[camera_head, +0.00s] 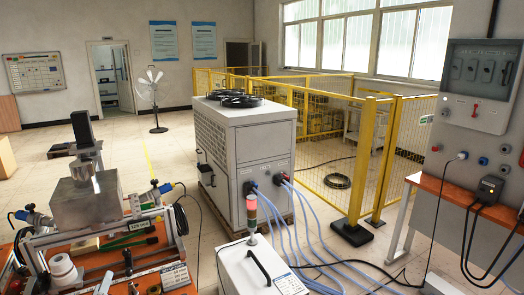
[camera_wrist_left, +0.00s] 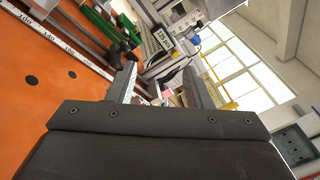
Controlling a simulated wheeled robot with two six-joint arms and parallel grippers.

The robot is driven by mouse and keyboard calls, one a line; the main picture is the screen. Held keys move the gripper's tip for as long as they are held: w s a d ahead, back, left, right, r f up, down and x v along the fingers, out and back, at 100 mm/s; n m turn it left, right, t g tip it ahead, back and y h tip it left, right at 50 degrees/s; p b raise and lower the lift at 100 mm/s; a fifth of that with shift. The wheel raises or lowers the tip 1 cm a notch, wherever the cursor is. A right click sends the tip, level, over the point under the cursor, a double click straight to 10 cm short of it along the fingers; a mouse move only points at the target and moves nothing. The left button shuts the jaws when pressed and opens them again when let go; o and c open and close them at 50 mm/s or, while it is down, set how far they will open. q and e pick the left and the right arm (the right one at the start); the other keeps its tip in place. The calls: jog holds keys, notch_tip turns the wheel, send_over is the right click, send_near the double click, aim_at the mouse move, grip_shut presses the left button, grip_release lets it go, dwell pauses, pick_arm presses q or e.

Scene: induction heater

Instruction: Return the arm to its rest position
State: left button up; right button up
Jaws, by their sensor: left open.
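My left gripper (camera_wrist_left: 162,92) shows in the left wrist view, its two grey fingers spread apart with no object held between them. In the head view I cannot clearly make it out among the clutter at the lower left. The orange bench top (camera_wrist_left: 40,90) with a white ruler strip fills the left of the wrist view, beside the gripper. The bench equipment, with a metal block (camera_head: 88,203) on a frame, stands at the left of the head view. My right gripper is in neither view.
A white cabinet (camera_head: 246,145) with blue hoses stands in the middle. A white box with a signal lamp (camera_head: 251,208) is at the front. A yellow fence (camera_head: 355,165) and an orange table (camera_head: 450,190) are at the right. Open floor lies behind the bench.

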pick_arm(q)
jog(key=s+d+f+n+g+y, duration=0.15)
jog(key=s+f+n+g, duration=0.25)
jog(key=s+n, duration=0.55)
jog(key=s+d+f+n+g+y, duration=0.15)
jog(key=s+f+n+g, duration=0.3)
jog(key=s+n, duration=0.45)
jog(key=s+d+n+g+h, duration=0.3)
jog(key=s+d, duration=0.2)
jog(key=s, duration=0.4)
jog(key=s+d+n+g+h, duration=0.25)
jog(key=s+d, duration=0.25)
jog(key=s, duration=0.4)
notch_tip(320, 180, down, 29)
jog(key=a+g+b, duration=0.1)
jog(key=a+b, duration=0.1)
jog(key=b, duration=0.3)
jog(key=s+f+g+b, duration=0.1)
jog(key=s+f+b, duration=0.1)
jog(key=s+f, duration=0.5)
jog(key=s+d+f+b, duration=0.1)
jog(key=s+f+b, duration=0.2)
jog(key=s+f, duration=0.5)
notch_tip(320, 180, down, 8)
jog(key=shift+r+g, duration=0.25)
jog(key=shift+g, duration=0.15)
